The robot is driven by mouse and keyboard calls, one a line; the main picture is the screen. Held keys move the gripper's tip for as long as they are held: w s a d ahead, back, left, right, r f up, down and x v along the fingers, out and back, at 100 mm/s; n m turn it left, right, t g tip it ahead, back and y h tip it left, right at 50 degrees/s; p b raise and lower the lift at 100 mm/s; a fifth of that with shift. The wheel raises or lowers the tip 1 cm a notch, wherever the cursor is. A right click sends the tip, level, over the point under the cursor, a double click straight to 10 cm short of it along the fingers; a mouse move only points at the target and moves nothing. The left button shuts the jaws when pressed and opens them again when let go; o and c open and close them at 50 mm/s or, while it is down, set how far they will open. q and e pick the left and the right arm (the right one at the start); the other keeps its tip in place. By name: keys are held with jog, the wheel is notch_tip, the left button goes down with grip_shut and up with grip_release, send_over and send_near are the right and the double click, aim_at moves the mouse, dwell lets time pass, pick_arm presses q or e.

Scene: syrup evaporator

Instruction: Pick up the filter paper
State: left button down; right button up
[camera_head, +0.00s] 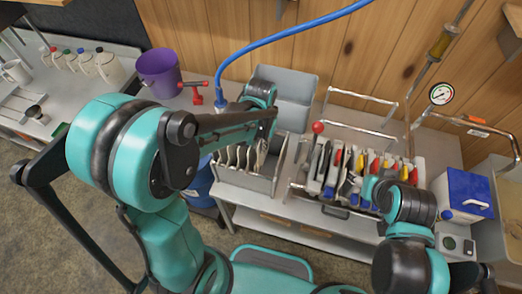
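Several thin, pale sheets (238,157) stand on edge in a grey bin (262,184) on the metal bench; they look like the filter paper, but I cannot be sure. My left gripper (263,143) is over the right part of this bin, close to the sheets. Its fingers are small and dark, and I cannot tell whether they are apart or touch a sheet. My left forearm hides the back of the bin. My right arm is at the lower right, in front of the filter press (345,168); its gripper (358,188) is hard to make out against the plates.
The filter press has plates with coloured handles and metal rails. A blue box (465,192) and a pressure gauge (441,93) are at the right. A blue hose (290,32) hangs above. A purple bucket (159,72) and white jugs (108,68) stand at the left.

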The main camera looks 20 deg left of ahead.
pick_arm(q)
notch_tip(320, 180, up, 13)
jog(key=p, duration=0.2)
jog(key=shift+f+p, duration=0.15)
jog(key=shift+p, duration=0.2)
jog(key=shift+r+p, duration=0.45)
jog(key=shift+r, duration=0.1)
jog(key=shift+f, duration=0.1)
dwell(0.9)
